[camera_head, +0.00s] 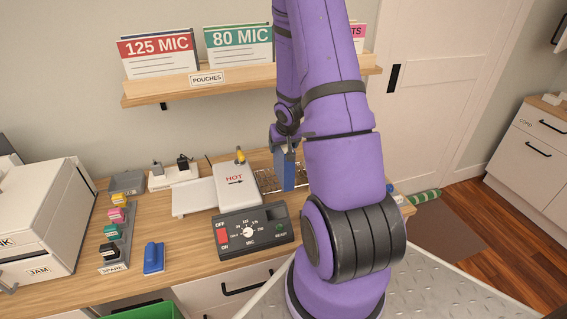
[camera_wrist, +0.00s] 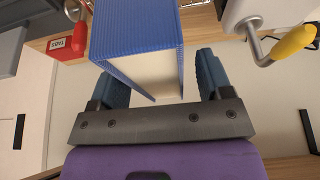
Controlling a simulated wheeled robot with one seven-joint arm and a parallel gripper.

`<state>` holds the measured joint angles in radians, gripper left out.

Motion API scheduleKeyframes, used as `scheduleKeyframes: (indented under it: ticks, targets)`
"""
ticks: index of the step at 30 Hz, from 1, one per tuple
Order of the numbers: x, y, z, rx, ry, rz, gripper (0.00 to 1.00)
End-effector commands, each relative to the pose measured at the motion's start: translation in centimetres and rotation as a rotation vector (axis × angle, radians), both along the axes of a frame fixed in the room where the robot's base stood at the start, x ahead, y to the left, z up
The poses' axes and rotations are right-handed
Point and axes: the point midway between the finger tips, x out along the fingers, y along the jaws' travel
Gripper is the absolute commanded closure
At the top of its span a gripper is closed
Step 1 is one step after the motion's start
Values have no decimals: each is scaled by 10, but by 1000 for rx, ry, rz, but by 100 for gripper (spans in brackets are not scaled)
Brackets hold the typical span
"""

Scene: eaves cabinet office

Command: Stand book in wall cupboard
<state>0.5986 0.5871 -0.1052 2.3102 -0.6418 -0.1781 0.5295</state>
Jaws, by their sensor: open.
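A blue book (camera_head: 289,174) shows upright under my gripper (camera_head: 286,145), beside the metal tray at the back of the counter; my arm hides the area to its right. In the wrist view the blue ribbed book (camera_wrist: 135,32), with pale page edges, lies between the two fingers of my gripper (camera_wrist: 157,80). The jaws are open, with a clear gap between the book and the right finger. Whether the left finger touches the book I cannot tell. No wall cupboard can be made out in either view.
A wall shelf (camera_head: 150,98) with labelled pouches hangs above the counter (camera_head: 185,278). A white HOT unit (camera_head: 236,187), a black dial box (camera_head: 253,232), a stamp rack (camera_head: 116,240) and a blue stapler-like object (camera_head: 153,258) stand on the counter. A yellow-handled lever (camera_wrist: 290,42) is close to the right.

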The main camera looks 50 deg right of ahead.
Motion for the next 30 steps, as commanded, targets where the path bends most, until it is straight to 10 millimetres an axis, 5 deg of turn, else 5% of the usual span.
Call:
scheduleKeyframes:
  ticks: [30]
  targets:
    - [5,-3,-17,-1,-1,-1,30]
